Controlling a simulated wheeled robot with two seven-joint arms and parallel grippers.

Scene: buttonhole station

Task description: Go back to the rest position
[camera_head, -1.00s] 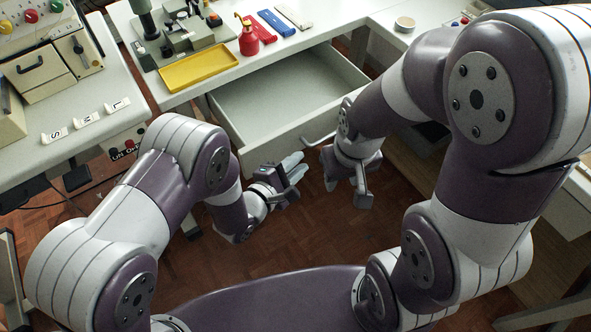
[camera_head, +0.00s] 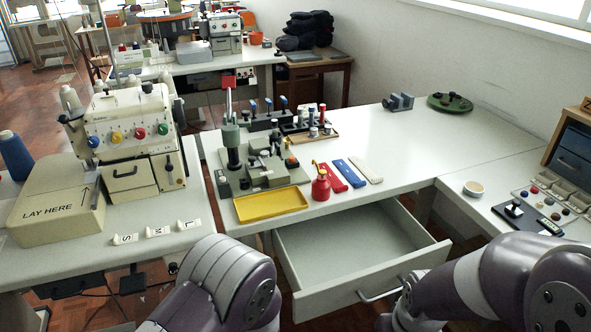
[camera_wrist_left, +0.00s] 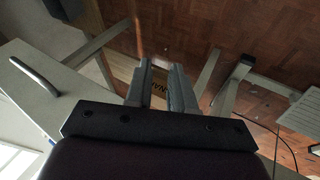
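The two arms are mine. In the head view my left arm comes up at the bottom, left of the open drawer, and its gripper is below the frame. In the left wrist view my left gripper (camera_wrist_left: 160,88) shows two grey fingers with a gap between them and nothing held. My right arm is at the lower right of the head view, close to the drawer's handle; its gripper fingers are out of frame. The drawer (camera_head: 345,245) is pulled open and looks empty. Its bar handle (camera_head: 380,293) is free of my left gripper.
A buttonhole machine (camera_head: 128,130) stands left. The floor shows below in the left wrist view.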

